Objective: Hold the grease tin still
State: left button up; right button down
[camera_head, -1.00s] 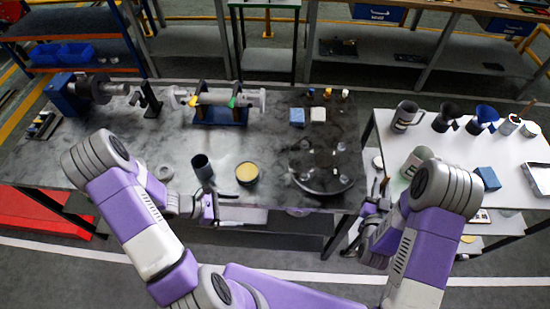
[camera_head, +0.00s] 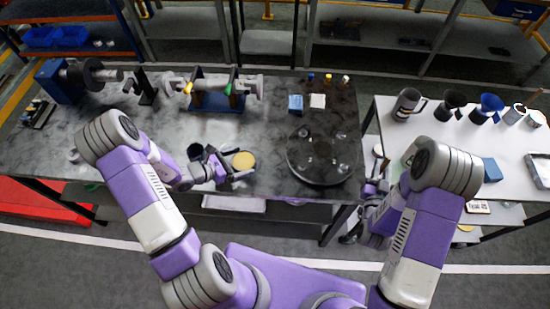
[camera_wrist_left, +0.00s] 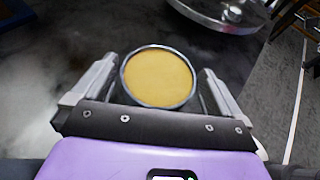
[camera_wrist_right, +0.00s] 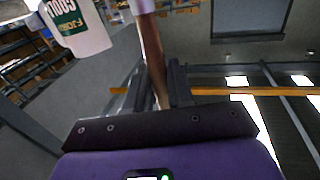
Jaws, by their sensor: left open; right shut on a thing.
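The grease tin (camera_head: 243,161) is a low round tin with a yellow-tan top, upright on the dark bench near its front edge. My left gripper (camera_head: 229,168) is at its left side in the head view. In the left wrist view the tin (camera_wrist_left: 158,78) sits between the two spread fingers, with small gaps visible on both sides. My right gripper (camera_head: 374,190) is by the gap between the bench and the white table. In the right wrist view it is shut on a brown wooden handle (camera_wrist_right: 152,50), whose far end is out of frame.
A round dark turntable (camera_head: 318,155) is to the right. A blue stand (camera_head: 216,101) holding a shaft is behind. The white table (camera_head: 452,150) carries several mugs. A labelled white container (camera_wrist_right: 82,28) is near my right gripper.

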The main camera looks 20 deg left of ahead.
pick_arm(q)
jog(key=shift+x, duration=1.2)
jog(key=shift+c, duration=0.2)
jog(key=c, duration=0.9)
